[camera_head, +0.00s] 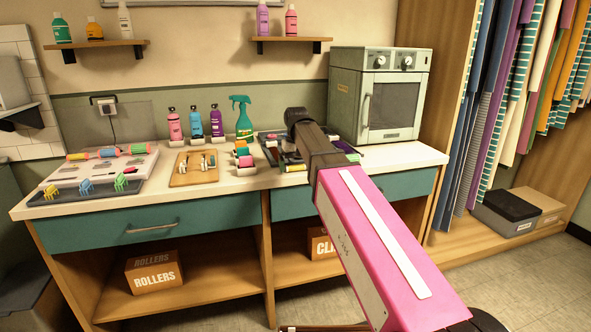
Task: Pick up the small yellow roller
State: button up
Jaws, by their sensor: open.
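I cannot surely pick out the small yellow roller. A dark tray (262,143) of small coloured pieces lies on the counter, partly hidden behind my arm; yellowish bits show in it, too small to name. A small cluster of pink, green and pale rollers (244,160) sits just left of that tray. My pink and dark arm reaches from the lower right up to the tray, and its dark wrist end is above the tray's back part. My gripper's fingers are hidden behind the arm.
Pink, blue and purple bottles and a green spray bottle (242,117) stand at the back of the counter (222,185). A wooden board (180,178), a clip tray (132,187) and a box topped with rollers (150,163) are left. A cabinet oven (347,92) stands right.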

jog(key=shift+f, duration=0.15)
jog(key=shift+c, duration=0.3)
jog(key=c, duration=0.7)
